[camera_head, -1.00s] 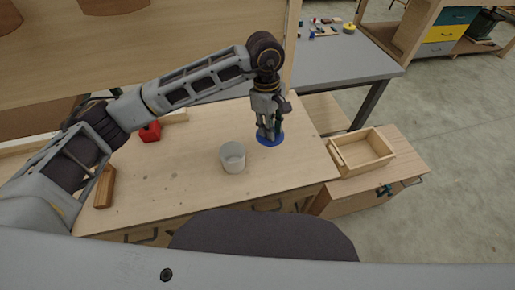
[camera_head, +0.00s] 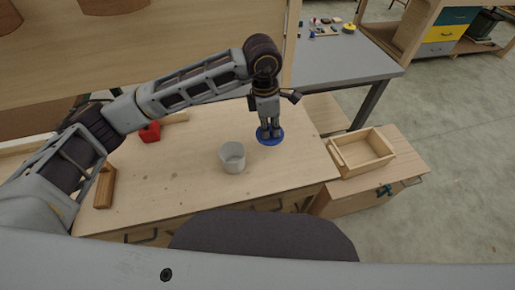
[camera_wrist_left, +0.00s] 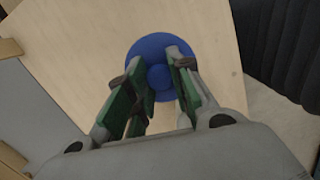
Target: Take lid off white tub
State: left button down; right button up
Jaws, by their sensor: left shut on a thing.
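The white tub (camera_head: 233,158) stands upright on the wooden bench, with its top open. The round blue lid (camera_head: 261,141) is apart from it, to the right and farther back, flat at or very near the bench top. My left gripper (camera_head: 270,133) points down over the lid. In the left wrist view the lid (camera_wrist_left: 147,47) shows with its round knob (camera_wrist_left: 159,76) between the green-padded fingers (camera_wrist_left: 155,90), which are shut on it. Whether the lid touches the bench is hard to tell. My right gripper is not in view.
A red object (camera_head: 150,132) and a brown wooden block (camera_head: 105,187) are at the bench's left. An open wooden box (camera_head: 364,153) stands to the right on a lower cabinet. A grey table (camera_head: 345,68) is behind. The bench around the tub is clear.

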pick_arm(q)
jog(key=n, duration=0.7)
jog(key=shift+t, duration=0.4)
jog(key=shift+w+a, duration=0.1)
